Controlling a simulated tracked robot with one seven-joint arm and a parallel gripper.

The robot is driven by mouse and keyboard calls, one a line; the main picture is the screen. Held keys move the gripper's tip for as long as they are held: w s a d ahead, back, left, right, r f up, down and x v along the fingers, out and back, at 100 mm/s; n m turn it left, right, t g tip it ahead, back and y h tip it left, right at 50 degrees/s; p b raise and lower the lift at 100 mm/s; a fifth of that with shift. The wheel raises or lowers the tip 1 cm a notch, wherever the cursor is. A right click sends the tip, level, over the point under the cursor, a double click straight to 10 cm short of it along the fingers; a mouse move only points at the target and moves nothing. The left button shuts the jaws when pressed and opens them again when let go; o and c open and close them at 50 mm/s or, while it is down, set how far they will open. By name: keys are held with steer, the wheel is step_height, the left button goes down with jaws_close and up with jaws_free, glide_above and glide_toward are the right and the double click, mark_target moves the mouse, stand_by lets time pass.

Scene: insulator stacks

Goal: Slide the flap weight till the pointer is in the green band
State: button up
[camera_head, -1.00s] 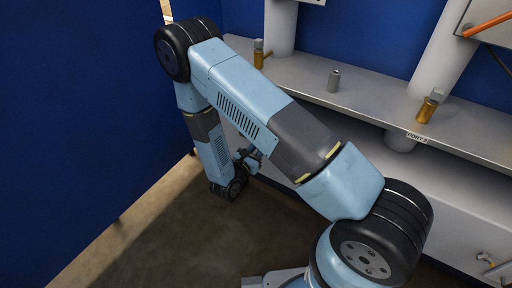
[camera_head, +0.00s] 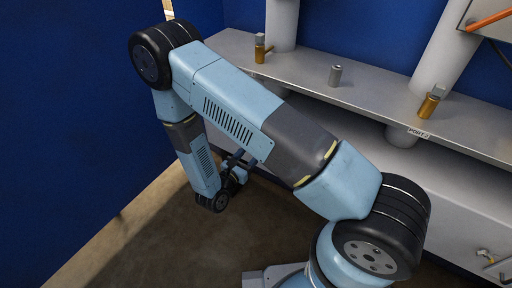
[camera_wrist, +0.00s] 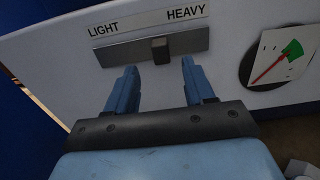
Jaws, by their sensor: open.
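The flap weight's dark knob (camera_wrist: 160,50) sits about midway along a grey slotted plate (camera_wrist: 112,53) under the words LIGHT and HEAVY in the wrist view. The dial (camera_wrist: 297,68) is to the right, with a green band (camera_wrist: 293,49) at its upper part. Its red pointer (camera_wrist: 267,70) runs on a slant from lower left toward the green; I cannot tell whether its tip is inside the band. My gripper (camera_wrist: 159,68) is open, its blue fingers below the knob, one toward each side, with nothing between them. In the head view my arm partly hides the gripper.
A grey shelf (camera_head: 362,88) runs above the white panel front (camera_head: 345,125). It carries brass fittings (camera_head: 428,106), a small grey cylinder (camera_head: 335,75) and white columns (camera_head: 443,55). A blue wall (camera_head: 60,120) stands close on the left. The brown floor (camera_head: 150,240) is clear.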

steer(key=v, duration=0.6)
steer(key=shift+s+a, duration=0.15)
steer(key=shift+s, duration=0.05)
